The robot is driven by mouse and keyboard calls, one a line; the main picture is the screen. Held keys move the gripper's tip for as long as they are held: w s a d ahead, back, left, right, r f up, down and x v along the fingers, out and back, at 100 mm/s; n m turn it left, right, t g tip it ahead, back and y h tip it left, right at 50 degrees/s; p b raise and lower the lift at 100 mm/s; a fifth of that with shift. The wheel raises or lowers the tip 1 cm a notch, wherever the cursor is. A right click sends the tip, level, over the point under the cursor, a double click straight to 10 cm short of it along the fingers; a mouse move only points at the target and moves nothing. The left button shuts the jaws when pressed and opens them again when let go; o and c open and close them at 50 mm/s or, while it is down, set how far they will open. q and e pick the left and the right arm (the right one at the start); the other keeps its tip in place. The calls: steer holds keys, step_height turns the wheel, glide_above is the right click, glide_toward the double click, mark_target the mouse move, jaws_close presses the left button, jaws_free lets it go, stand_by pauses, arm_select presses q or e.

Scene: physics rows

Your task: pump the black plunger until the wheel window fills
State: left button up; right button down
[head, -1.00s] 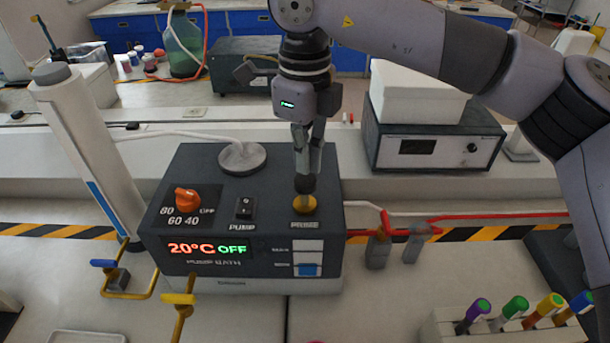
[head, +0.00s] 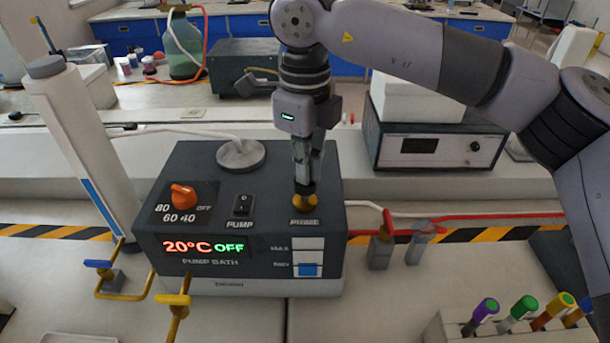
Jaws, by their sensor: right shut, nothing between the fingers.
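A dark pump bath box (head: 200,226) stands on the bench; its display reads 20°C OFF. On its top right, above the word PRIME, is a brass collar (head: 304,204) with a dark plunger cap (head: 304,188) over it. My right gripper (head: 303,182) points straight down from above, shut and empty. Its tips are at the cap and seem to touch it. They partly hide it. The level window (head: 309,257) on the front, marked MAX at the top, shows blue in its lower part. I see no wheel in it. My left gripper is out of view.
An orange knob (head: 184,196) and a PUMP switch (head: 243,204) sit left of the plunger. A white column (head: 84,150) stands at the left. Yellow pipes with blue and yellow handles are in front. Colored tubes (head: 519,314) stand in a rack at bottom right.

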steer(key=shift+f, duration=0.5)
steer(key=shift+r, duration=0.1)
steer(key=shift+r+p, duration=1.05)
steer(key=shift+r, duration=0.95)
steer(key=shift+r, duration=0.1)
step_height(320, 180, up, 5)
steer(key=p, duration=0.3)
